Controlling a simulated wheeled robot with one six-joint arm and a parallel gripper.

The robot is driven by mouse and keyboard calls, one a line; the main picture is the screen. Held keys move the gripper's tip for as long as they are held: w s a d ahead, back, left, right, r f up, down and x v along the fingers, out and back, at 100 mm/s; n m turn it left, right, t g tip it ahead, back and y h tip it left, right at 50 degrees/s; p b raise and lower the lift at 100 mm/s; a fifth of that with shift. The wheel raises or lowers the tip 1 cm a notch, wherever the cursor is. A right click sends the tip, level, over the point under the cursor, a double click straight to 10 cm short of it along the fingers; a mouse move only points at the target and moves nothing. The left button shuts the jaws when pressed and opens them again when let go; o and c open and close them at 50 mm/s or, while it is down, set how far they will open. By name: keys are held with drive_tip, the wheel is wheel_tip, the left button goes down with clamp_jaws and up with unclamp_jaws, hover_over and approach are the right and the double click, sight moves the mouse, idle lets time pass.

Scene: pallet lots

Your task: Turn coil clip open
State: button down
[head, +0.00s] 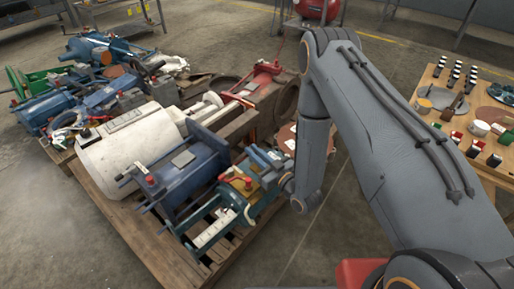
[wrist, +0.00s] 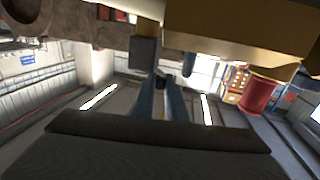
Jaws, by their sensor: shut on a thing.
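My gripper (wrist: 162,85) shows in the wrist view as two blue-grey fingers reaching away from the dark palm. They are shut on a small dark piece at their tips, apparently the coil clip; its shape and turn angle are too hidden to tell. A yellow block (wrist: 240,25) with a red cylinder (wrist: 260,94) hangs close beside the fingers. In the head view my gripper (head: 270,158) is at the teal and yellow machine (head: 238,190) on the near pallet, partly hidden by my arm. A red knob (head: 248,183) sits on that machine.
A blue machine (head: 185,170) and a big white cylinder (head: 120,155) crowd the pallet (head: 150,255) left of my gripper. A rusty red machine (head: 265,85) stands behind. A wooden table (head: 425,88) with small parts is at right. The floor in front is clear.

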drive_tip(key=shift+s+a+m+t+h+p, duration=0.1)
drive_tip(key=shift+a+m+t+h+p, duration=0.25)
drive_tip(key=shift+m+t+h+p, duration=0.45)
drive_tip(key=c, duration=1.8)
unclamp_jaws()
drive_tip(key=shift+o, duration=0.2)
drive_tip(key=p+v, duration=0.1)
drive_tip(key=v, duration=0.6)
drive_tip(key=shift+s+d+r, duration=0.1)
drive_tip(key=shift+s+d, duration=0.1)
drive_tip(key=shift+s, duration=0.1)
drive_tip(key=shift+w, duration=0.1)
